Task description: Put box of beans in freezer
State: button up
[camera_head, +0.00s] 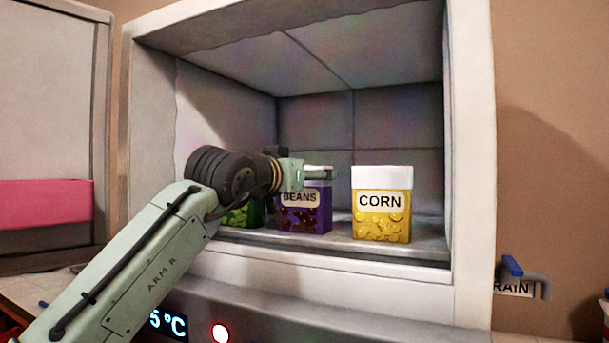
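The box of beans (304,215) is purple with a white top and a "BEANS" label. It stands upright inside the open freezer (471,150), on the compartment floor, between a green box and the corn box. My gripper (318,172) is at the top of the beans box, in front of or over its white top. The arm reaches in from the lower left. The fingers are small and seen from the side, so I cannot tell whether they are open or closed on the box.
A yellow corn box (381,217) stands to the right of the beans. A green box (243,215) is partly hidden behind my arm at left. The freezer walls and raised front sill bound the space. A lit temperature display (167,323) and red button (220,333) sit below.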

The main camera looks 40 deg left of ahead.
jog(key=o, duration=1.5)
jog(key=shift+o, duration=0.2)
jog(key=b+v, duration=0.2)
jog(key=v, duration=1)
jog(key=shift+b, duration=0.3)
